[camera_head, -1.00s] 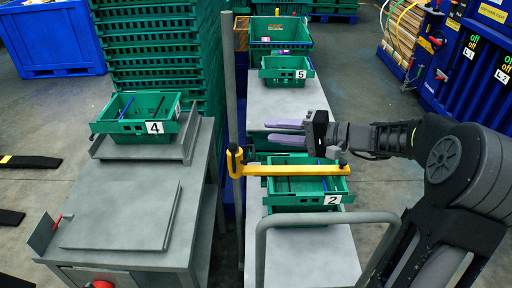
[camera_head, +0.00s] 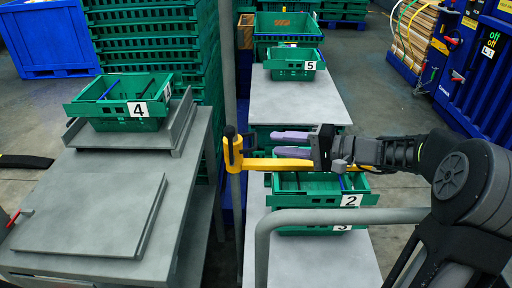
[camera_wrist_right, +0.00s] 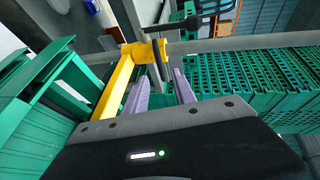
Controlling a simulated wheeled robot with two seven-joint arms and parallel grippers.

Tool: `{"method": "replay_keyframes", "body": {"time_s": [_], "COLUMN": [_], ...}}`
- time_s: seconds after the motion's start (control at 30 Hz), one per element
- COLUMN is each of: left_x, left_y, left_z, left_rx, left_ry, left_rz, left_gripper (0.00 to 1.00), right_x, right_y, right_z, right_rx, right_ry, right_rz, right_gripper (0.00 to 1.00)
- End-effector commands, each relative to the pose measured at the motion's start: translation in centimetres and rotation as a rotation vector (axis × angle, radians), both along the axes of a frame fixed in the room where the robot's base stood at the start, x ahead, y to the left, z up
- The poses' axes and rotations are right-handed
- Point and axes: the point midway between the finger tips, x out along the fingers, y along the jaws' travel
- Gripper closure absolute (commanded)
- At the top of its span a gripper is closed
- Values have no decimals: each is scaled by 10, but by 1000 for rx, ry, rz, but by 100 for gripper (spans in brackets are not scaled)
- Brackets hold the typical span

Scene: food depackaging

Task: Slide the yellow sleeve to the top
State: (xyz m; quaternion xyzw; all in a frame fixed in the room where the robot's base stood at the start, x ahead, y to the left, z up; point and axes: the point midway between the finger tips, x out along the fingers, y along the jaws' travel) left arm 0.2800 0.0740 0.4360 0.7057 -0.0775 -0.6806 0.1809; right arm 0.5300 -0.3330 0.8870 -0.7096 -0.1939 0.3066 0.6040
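The yellow sleeve (camera_head: 231,152) sits around the upright grey pole (camera_head: 229,75), with a long yellow arm (camera_head: 262,164) reaching right above the crate marked 2. It also shows in the right wrist view (camera_wrist_right: 148,50), where a dark handle stands beside it. My right gripper (camera_head: 291,142) comes in from the right, its purple fingers just above the yellow arm and pointing toward the sleeve. In the wrist view its two fingers (camera_wrist_right: 160,92) are apart with nothing gripped between them, short of the sleeve. My left gripper is not in view.
The green crate marked 2 (camera_head: 312,198) lies under the yellow arm, behind a grey rail (camera_head: 340,216). The crate marked 5 (camera_head: 290,72) is farther back. A grey table (camera_head: 85,215) with the crate marked 4 (camera_head: 118,118) stands left. Stacked green crates (camera_head: 150,50) rise behind.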

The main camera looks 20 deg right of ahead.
Motion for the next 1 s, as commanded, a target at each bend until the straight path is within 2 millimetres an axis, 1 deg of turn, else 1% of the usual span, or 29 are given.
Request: {"method": "replay_keyframes", "body": {"time_s": [0.2, 0.33, 0.47, 0.7, 0.8, 1.0], "left_x": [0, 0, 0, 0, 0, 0], "left_y": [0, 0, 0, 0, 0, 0], "left_z": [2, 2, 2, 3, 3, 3], "left_rx": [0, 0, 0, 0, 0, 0], "left_ry": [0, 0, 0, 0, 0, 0], "left_rz": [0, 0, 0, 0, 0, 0], "left_gripper": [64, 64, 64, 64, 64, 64], "right_x": [0, 5, 16, 43, 52, 58], "right_y": [0, 5, 15, 39, 46, 50], "right_z": [1, 0, -3, -10, -13, -14], "right_rx": [0, 0, 0, 0, -1, 0], "right_ry": [0, 0, 0, 0, 0, 0], "right_rz": [0, 2, 3, 3, 2, -1], "right_gripper": [68, 68, 68, 68, 68, 68]}}
